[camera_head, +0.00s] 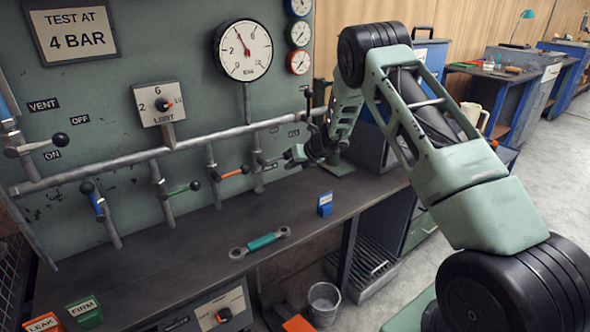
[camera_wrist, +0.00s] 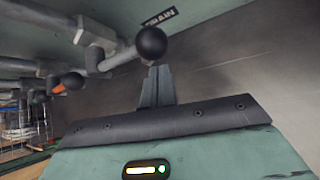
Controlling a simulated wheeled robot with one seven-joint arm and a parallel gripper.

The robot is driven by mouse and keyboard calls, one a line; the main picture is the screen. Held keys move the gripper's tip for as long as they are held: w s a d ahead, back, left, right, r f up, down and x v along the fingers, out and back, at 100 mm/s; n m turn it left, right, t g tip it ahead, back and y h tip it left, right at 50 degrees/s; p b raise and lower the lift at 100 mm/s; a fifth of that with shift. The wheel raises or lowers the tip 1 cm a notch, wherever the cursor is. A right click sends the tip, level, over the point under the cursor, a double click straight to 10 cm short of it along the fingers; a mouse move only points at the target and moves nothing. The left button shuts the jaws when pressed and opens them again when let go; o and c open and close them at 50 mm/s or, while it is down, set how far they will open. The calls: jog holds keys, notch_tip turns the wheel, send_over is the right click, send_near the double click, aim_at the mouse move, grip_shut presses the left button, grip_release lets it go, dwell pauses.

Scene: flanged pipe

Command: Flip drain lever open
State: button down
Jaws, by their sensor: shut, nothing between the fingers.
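The drain lever (camera_wrist: 151,43) has a round black knob on a short grey arm and sits beneath a partly hidden DRAIN label (camera_wrist: 158,18) in the wrist view. In the head view the lever (camera_head: 264,161) is small, on the pipe drop right of the orange-handled valve. My gripper (camera_wrist: 156,72) is shut and empty, its fingertips just below the knob in the picture. I cannot tell whether they touch it. In the head view my gripper (camera_head: 289,156) is to the right of the lever, above the bench, partly hidden by its own body.
Blue (camera_head: 97,204), green (camera_head: 180,190) and orange (camera_head: 233,173) valve handles hang along the pipe to the left. A teal-handled wrench (camera_head: 262,242) and a small blue block (camera_head: 325,204) lie on the bench (camera_head: 190,245). The green panel (camera_head: 105,110) stands close behind the pipes.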

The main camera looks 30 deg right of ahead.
jog(key=shift+w+d+r, duration=0.1)
jog(key=shift+w+r, duration=0.1)
jog(key=shift+r, duration=0.15)
jog(key=shift+r, duration=0.1)
jog(key=shift+r+h, duration=0.15)
jog(key=shift+h, duration=0.15)
